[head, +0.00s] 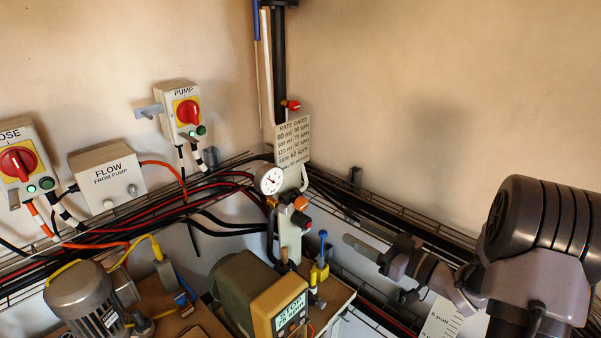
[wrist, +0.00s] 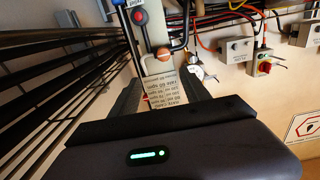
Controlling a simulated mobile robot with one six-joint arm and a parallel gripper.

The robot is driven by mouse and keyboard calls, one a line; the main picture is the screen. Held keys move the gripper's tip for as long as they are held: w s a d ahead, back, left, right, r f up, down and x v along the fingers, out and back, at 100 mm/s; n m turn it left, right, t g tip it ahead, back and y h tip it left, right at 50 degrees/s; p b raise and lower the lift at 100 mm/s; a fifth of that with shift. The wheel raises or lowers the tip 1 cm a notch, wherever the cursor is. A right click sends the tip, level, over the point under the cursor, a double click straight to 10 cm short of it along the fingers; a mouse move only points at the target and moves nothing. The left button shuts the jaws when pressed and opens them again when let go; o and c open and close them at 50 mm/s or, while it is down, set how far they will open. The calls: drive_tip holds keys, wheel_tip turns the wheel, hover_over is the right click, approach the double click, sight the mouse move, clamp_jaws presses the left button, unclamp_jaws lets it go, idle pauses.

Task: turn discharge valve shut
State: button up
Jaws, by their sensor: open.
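The pump's discharge fittings stand on a pale upright panel at the centre of the head view. It carries an orange knob (head: 300,203), a red knob below it, and a white dial gauge (head: 270,180) to its left. A blue-handled yellow valve (head: 319,272) stands just right of the panel foot. No label shows which of these is the discharge valve. The wrist view shows the orange knob (wrist: 163,53), red knob (wrist: 140,16) and gauge (wrist: 197,73) upside down. My gripper (wrist: 163,92) is open and empty, apart from the knobs, with the rate card beyond its fingers.
My arm (head: 540,235) fills the right of the head view. A metering pump with a lit display (head: 289,312) and a grey motor (head: 84,298) sit below. A wire cable tray (head: 400,222) runs along the walls. PUMP (head: 184,112) and FLOW (head: 107,178) boxes hang left.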

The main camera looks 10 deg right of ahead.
sight(305, 204)
drive_tip(key=b+x, duration=0.1)
drive_tip(key=x, duration=1)
drive_tip(key=b+x, duration=0.1)
drive_tip(key=x, duration=0.4)
drive_tip(key=shift+a+b, duration=0.3)
drive_tip(key=shift+a, duration=0.2)
drive_tip(key=shift+c, duration=0.2)
clamp_jaws()
